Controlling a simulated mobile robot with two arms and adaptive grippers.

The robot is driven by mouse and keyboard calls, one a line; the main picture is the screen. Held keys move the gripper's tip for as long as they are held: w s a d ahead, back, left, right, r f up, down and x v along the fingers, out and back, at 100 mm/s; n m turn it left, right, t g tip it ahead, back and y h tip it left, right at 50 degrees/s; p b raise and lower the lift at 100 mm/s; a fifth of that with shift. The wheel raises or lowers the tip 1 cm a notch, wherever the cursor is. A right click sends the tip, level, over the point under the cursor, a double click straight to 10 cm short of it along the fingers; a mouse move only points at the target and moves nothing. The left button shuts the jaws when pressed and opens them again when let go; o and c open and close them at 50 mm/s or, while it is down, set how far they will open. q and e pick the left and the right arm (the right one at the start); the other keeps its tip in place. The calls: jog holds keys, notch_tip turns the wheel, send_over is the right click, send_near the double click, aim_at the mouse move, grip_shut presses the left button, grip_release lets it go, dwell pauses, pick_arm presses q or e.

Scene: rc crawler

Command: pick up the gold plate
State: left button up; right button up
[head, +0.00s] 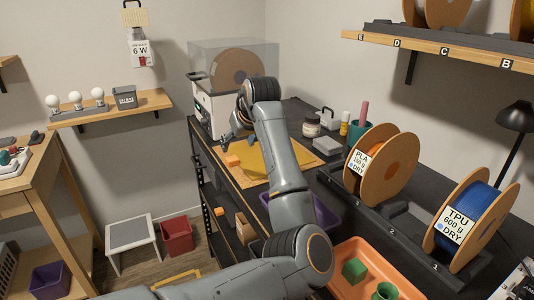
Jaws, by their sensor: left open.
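The gold plate (296,158) lies flat on the black bench top, on or beside a tan board (248,182). My left arm crosses in front of it and hides its middle. My left gripper (234,144) is open, just left of the plate and near a small orange block (233,161). The gripper is small in the picture, and I see no contact with the plate. My right gripper is not in view.
A 3D printer (207,110) stands behind the gripper. Jars (311,126) and a grey block (327,146) stand behind the plate. Filament spools (382,165) are at the right. An orange tray (345,255) and a purple bin (325,217) are nearer.

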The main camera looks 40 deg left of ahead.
aim_at(232, 158)
pick_arm(q)
jog(key=x, duration=0.4)
jog(key=shift+a+f, duration=0.2)
jog(key=shift+a, duration=0.05)
jog(key=shift+w+a+f, duration=0.1)
jog(key=shift+w+f, duration=0.1)
jog(key=shift+w, duration=0.05)
jog(key=shift+a+f, duration=0.1)
jog(key=shift+f, duration=0.05)
jog(key=x, duration=0.4)
jog(key=shift+w+a+f+p, duration=0.2)
jog(key=shift+w+p, duration=0.05)
jog(key=shift+p, duration=0.1)
jog(key=shift+a+f, duration=0.1)
jog(key=shift+f, duration=0.1)
jog(key=shift+c, duration=0.9)
grip_shut()
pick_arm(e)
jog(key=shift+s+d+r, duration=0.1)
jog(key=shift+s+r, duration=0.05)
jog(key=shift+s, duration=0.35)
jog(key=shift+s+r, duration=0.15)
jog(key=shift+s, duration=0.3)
pick_arm(q)
jog(key=shift+r, duration=0.15)
